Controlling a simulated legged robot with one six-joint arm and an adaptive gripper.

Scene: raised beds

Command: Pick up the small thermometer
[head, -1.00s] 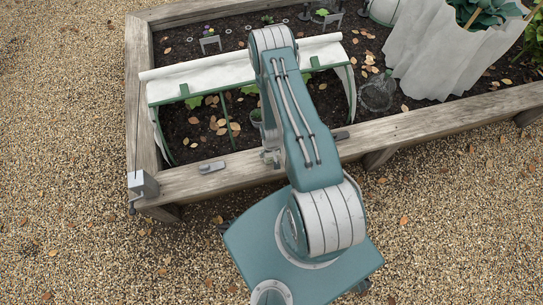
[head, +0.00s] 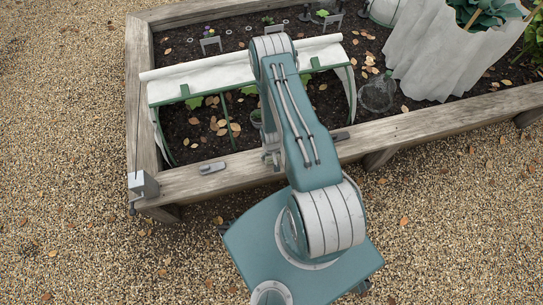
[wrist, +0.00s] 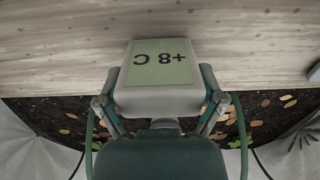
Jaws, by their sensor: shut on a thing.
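The small thermometer (wrist: 161,82) is a pale grey block with a greenish display reading +8 C, upside down in the wrist view. My gripper (wrist: 162,103) has one finger against each side of it and is shut on it. The wooden bed rim lies behind it in that view; I cannot tell whether the thermometer touches the wood. In the head view my gripper (head: 270,158) shows only partly, beside my arm over the front rim, and the thermometer is not clearly visible there.
The front wooden rim (head: 420,126) carries a small grey piece (head: 212,168), a dark piece (head: 340,136) and a metal box (head: 143,184) at the corner. A white-covered hoop tunnel (head: 215,78) stands behind my gripper. A clear cloche (head: 377,93) stands right of it.

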